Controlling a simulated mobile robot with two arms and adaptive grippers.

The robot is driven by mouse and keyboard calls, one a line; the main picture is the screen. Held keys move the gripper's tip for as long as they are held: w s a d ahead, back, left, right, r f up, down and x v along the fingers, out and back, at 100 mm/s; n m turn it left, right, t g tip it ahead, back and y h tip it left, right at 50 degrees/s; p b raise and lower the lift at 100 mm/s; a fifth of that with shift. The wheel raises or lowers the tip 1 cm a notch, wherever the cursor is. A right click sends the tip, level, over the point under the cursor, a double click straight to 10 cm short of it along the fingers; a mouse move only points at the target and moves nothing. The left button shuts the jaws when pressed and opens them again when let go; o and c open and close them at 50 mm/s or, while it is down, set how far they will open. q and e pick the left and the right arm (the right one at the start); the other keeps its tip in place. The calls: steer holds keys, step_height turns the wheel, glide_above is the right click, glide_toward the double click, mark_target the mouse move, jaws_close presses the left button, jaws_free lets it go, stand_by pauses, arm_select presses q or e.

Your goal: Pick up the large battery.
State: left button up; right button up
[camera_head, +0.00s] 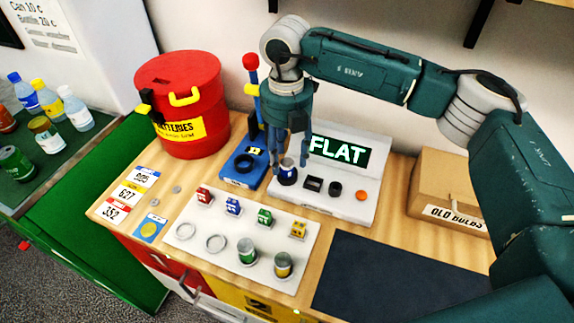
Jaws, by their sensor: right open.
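My left gripper is not in view.
Small red, blue, green and yellow blocks fill the tray's back row. A blue device (240,179) with a red-knobbed lever stands close left of the gripper. A red batteries bin (182,80), an old bulbs box (450,190) and a dark mat (385,275) surround the work area.

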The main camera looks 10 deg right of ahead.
mark_target(287, 161)
step_height(287, 161, down, 2)
steer(key=shift+d+f+p, duration=0.15)
steer(key=shift+f+p, duration=0.05)
steer(key=shift+p, duration=0.15)
steer(key=shift+f, duration=0.45)
steer(key=shift+c, duration=0.2)
steer(key=c, duration=0.8)
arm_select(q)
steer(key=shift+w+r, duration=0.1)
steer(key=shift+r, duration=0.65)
arm_select(e)
jaws_close()
